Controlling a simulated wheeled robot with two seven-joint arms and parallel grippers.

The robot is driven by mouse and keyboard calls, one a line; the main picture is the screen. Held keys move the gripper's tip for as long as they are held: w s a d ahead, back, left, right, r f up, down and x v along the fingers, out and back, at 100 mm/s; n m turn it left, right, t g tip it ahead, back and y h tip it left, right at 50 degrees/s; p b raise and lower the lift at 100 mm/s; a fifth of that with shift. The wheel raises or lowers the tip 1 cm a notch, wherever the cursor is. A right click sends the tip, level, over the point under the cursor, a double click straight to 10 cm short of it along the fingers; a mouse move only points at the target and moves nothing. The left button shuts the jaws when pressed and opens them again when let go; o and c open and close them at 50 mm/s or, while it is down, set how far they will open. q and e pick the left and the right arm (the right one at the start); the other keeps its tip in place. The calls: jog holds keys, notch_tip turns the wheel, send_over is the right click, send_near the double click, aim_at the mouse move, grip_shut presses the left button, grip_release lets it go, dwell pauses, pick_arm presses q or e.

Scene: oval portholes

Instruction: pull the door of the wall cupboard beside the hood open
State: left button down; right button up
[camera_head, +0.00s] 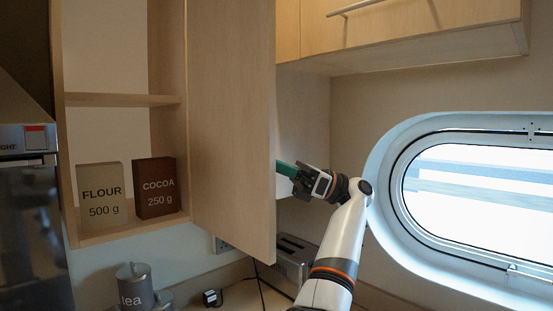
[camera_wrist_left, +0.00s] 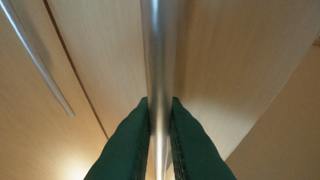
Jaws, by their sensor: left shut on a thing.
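The wall cupboard (camera_head: 115,100) beside the hood has its pale wood door (camera_head: 232,120) standing well open, swung out to the right of the opening. My left gripper (camera_wrist_left: 160,108) is shut on the door's metal bar handle (camera_wrist_left: 160,45), a dark green finger on each side of the bar. In the head view my arm reaches up from below to the far face of the door. The green fingers show there, but the door edge hides their tips and the handle. My right gripper is in neither view.
The open cupboard holds a flour box (camera_head: 101,195) and a cocoa box (camera_head: 155,187). The hood (camera_head: 25,138) is at the left. A toaster (camera_head: 290,258) and a canister (camera_head: 136,288) stand below. An oval porthole (camera_head: 480,185) is to the right.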

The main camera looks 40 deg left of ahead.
pick_arm(q)
jog(key=shift+h, duration=0.3)
jog(key=c, duration=1.7)
grip_release()
jog(key=shift+a, duration=0.1)
jog(key=shift+o, duration=1.1)
jog(key=shift+s+a, duration=0.1)
jog(key=shift+a, duration=0.05)
